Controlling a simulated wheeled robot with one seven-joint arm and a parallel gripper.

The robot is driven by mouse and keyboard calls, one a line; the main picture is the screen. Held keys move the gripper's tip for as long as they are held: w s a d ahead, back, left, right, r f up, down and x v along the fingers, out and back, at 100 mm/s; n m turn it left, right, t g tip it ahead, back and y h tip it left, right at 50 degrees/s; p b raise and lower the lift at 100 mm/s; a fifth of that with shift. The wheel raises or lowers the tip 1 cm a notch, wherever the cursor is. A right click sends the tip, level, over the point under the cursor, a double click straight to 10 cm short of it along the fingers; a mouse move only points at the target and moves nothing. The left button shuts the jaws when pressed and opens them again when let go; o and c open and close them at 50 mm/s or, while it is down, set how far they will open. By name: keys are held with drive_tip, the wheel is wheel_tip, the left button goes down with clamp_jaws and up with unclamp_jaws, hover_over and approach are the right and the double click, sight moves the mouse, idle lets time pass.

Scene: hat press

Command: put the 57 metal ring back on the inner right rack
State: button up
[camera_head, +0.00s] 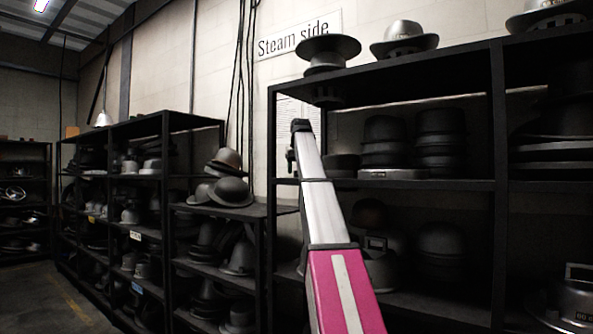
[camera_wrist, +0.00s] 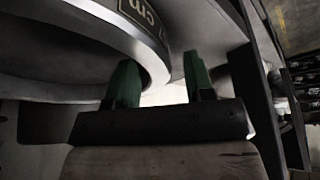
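In the wrist view a large grey metal ring (camera_wrist: 140,30) fills the upper left. Its curved band carries a dark label ending in "cm"; the number is out of frame. My gripper (camera_wrist: 160,82) has two green fingers standing well apart. The ring's lower edge reaches close to the left finger, with a bright gap towards the right finger. I cannot tell whether the ring touches the left finger. In the head view my arm reaches up to the left end of the right rack (camera_head: 384,185); the fingers and the labelled ring cannot be made out there.
The right rack's shelves hold stacked dark hats (camera_head: 385,140) and moulds, with more hats on its top (camera_head: 404,38). A lower rack (camera_head: 165,122) full of hats stands to the left. A dark upright (camera_wrist: 255,95) is close to the right finger. Floor (camera_head: 45,300) is clear at far left.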

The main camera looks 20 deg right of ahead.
drive_tip(key=shift+r, duration=0.1)
drive_tip(key=v, duration=1.2)
